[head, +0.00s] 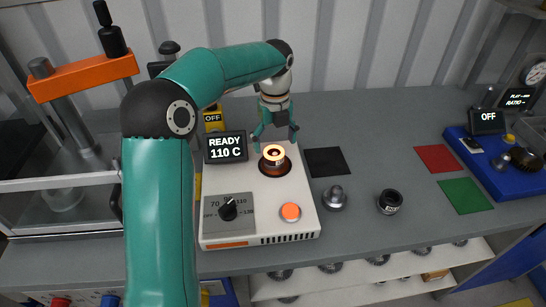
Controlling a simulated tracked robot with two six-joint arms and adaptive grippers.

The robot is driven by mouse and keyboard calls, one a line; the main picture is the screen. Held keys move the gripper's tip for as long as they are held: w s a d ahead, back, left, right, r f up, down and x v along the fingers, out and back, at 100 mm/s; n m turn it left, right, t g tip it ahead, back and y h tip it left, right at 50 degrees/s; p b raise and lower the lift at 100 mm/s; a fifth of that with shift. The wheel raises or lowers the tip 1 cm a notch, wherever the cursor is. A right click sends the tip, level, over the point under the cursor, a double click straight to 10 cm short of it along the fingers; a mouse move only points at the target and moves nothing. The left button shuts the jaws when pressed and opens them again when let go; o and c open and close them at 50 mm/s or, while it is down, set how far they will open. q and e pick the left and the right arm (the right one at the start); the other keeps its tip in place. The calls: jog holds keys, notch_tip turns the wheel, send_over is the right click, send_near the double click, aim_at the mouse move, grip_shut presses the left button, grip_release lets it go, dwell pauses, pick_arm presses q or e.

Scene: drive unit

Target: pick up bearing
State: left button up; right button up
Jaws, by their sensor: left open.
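The bearing (274,154) is a glowing orange ring on the round dark plate of a white heater (262,189). The heater's screen (226,147) reads READY 110 C. My left gripper (275,138) hangs from above at the bearing's far side, its fingers pointing down and spread. The fingers look close to the ring, but I cannot tell whether they touch it. No finger is seen closed on the bearing. My right gripper is out of the picture.
A grey metal knob-shaped part (334,197) and a dark cylindrical part (389,202) stand right of the heater. Black (326,162), red (437,158) and green (465,195) squares lie on the bench. An orange-topped press frame (82,76) stands left. A blue tray (497,165) is far right.

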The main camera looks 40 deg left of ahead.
aim_at(275, 153)
pick_arm(q)
notch_tip(275, 153, down, 4)
jog(key=shift+w+a+f, duration=0.15)
jog(key=shift+f, duration=0.05)
jog(key=shift+c, duration=0.2)
jog(key=c, duration=1.1)
jog(key=shift+c, duration=0.2)
jog(key=shift+r, duration=0.1)
